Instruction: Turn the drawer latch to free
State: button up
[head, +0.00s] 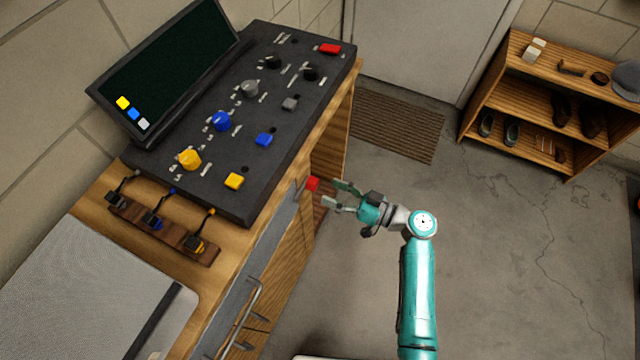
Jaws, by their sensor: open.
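A small red latch knob (313,183) sticks out from the front of the wooden bench, at the far end of the grey drawer front (236,290). My gripper (332,193) is open, with its two fingers pointing left toward the red knob. The fingertips are just to the right of the knob and look apart from it. Nothing is between the fingers. How the latch is turned is too small to tell. A metal bar handle (242,316) is on the drawer front, nearer the bottom of the picture.
A black control panel (222,185) with coloured knobs and buttons and a dark screen (175,70) stand on the bench. A small rack (165,228) and a grey case (90,295) lie nearby. A shoe shelf (535,105) stands back right. The floor right of my arm is clear.

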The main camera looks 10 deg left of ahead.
aim_at(317, 186)
jog(key=shift+x, duration=2.3)
jog(key=c, duration=1.1)
jog(key=shift+c, duration=0.2)
